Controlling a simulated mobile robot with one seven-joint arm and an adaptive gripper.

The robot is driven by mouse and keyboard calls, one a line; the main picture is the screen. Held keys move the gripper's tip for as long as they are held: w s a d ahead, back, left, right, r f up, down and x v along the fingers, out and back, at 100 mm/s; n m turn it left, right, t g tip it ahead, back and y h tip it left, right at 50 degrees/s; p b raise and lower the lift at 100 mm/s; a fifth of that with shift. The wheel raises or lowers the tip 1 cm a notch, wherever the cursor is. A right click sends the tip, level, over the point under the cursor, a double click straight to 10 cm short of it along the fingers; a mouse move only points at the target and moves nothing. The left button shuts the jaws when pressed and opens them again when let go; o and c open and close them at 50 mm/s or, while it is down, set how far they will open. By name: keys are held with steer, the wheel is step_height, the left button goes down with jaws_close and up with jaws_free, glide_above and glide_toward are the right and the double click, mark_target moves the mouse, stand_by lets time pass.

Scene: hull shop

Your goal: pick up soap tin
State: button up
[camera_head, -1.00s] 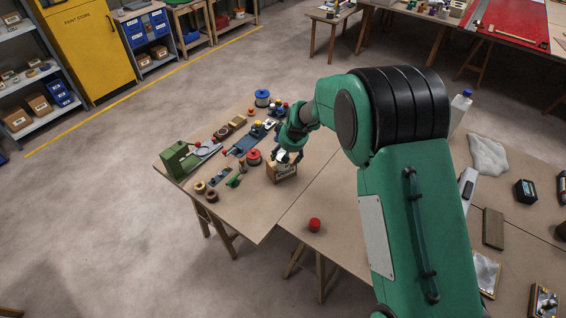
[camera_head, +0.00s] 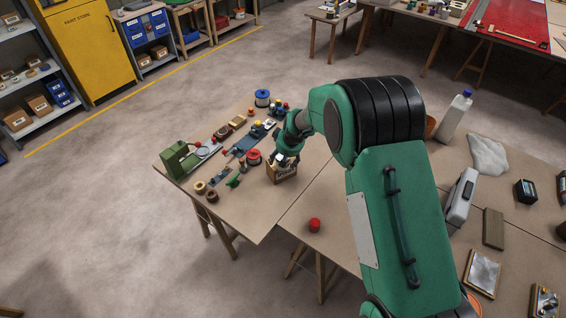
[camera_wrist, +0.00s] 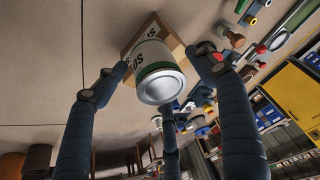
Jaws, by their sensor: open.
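A tin (camera_wrist: 158,75) with a white and green label and a bare metal end shows in the wrist view. Only part of its lettering is readable, so I cannot confirm that it says soap. It sits at a small wooden box (camera_wrist: 130,42), which also shows in the head view (camera_head: 284,176) on the workbench. My gripper (camera_wrist: 163,60) is open, with its dark fingers spread around the tin; I cannot tell whether any finger touches it. In the head view my gripper (camera_head: 284,158) is right over the box and hides most of the tin.
Left of the box stand a red spool (camera_head: 253,157), a green machine (camera_head: 178,160) and several small parts. A blue spool (camera_head: 262,98) stands behind. A red round item (camera_head: 314,225) sits near the front, with bare bench around it.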

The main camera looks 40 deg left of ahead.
steer(key=c, duration=1.5)
steer(key=shift+r, duration=0.2)
steer(key=shift+r, duration=0.5)
steer(key=shift+v, duration=1.2)
steer(key=s+d+r, duration=0.1)
steer(key=s+d, duration=0.9)
steer(key=d, duration=0.1)
steer(key=shift+r, duration=0.25)
steer(key=shift+s, duration=0.15)
